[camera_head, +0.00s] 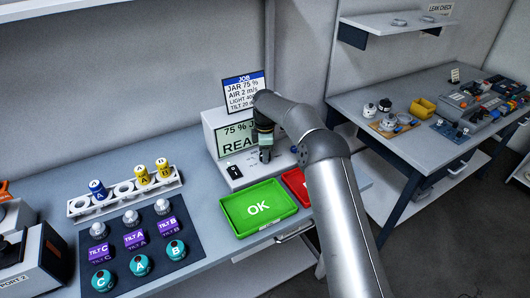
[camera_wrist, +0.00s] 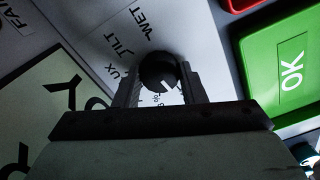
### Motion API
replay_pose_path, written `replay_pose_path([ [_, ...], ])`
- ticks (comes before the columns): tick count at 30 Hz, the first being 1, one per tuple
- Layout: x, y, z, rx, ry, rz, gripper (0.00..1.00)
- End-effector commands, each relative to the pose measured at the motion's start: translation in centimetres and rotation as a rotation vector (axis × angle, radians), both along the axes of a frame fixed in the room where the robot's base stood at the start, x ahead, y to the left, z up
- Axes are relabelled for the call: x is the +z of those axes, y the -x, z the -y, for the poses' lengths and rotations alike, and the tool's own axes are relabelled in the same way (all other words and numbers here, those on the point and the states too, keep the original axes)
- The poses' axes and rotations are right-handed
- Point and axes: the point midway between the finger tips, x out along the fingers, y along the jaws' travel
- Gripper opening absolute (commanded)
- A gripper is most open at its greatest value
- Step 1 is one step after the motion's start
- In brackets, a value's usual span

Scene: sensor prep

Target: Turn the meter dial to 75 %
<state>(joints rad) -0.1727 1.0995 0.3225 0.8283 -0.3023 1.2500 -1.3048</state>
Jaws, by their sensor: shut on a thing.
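The meter (camera_head: 212,127) is a pale box at the back of the bench, its green screen (camera_head: 234,138) reading "75 %" and "REA", partly hidden by my arm. In the wrist view its dial (camera_wrist: 155,66) is a round black knob with a white mark pointing toward the bottom right of the picture. Labels reading "LUX" (partly covered), "TILT" and "WET" stand around it, with a small "%" print below. My gripper (camera_wrist: 158,88) is shut on the dial, one finger at each side. In the head view my gripper (camera_head: 264,152) points down at the meter's front panel.
A green OK tray (camera_head: 228,217) and a partly hidden red tray (camera_head: 293,181) lie in front of the meter. A job card (camera_head: 243,92) reading "JAR 75 %" stands behind. A white rack (camera_head: 78,207) and dark mat (camera_head: 186,254) with several sensors are left.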

Motion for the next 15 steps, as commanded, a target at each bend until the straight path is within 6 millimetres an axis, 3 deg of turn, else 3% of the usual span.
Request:
replay_pose_path([
  [15,0.26,-0.12,-0.09,0.043,-0.003,0.006,0.14],
])
